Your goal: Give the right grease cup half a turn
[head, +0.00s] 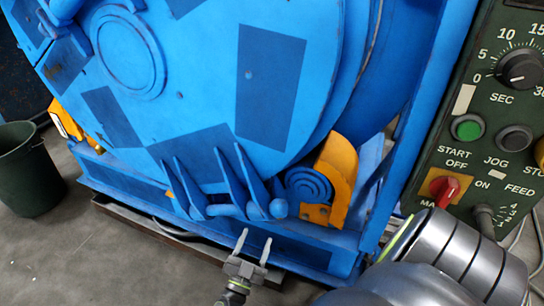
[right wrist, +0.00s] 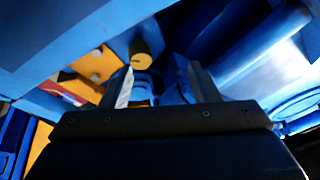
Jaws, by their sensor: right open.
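My right gripper (head: 254,243) is open and empty in the head view, in front of the low blue frame of the drum machine (head: 200,90). In the right wrist view its two fingers (right wrist: 164,84) stand apart with nothing between them. A small round brass-yellow cap (right wrist: 145,54), which looks like a grease cup, shows just beyond and left of the finger gap, apart from the fingers. I cannot pick out a grease cup in the head view. My left gripper is not in view.
An orange guard (head: 338,175) and a round blue hub (head: 307,186) sit right of the blue ribs (head: 240,180). A control panel (head: 490,130) with knobs stands at the right. A dark green bin (head: 28,172) stands at the left. The grey floor in front is clear.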

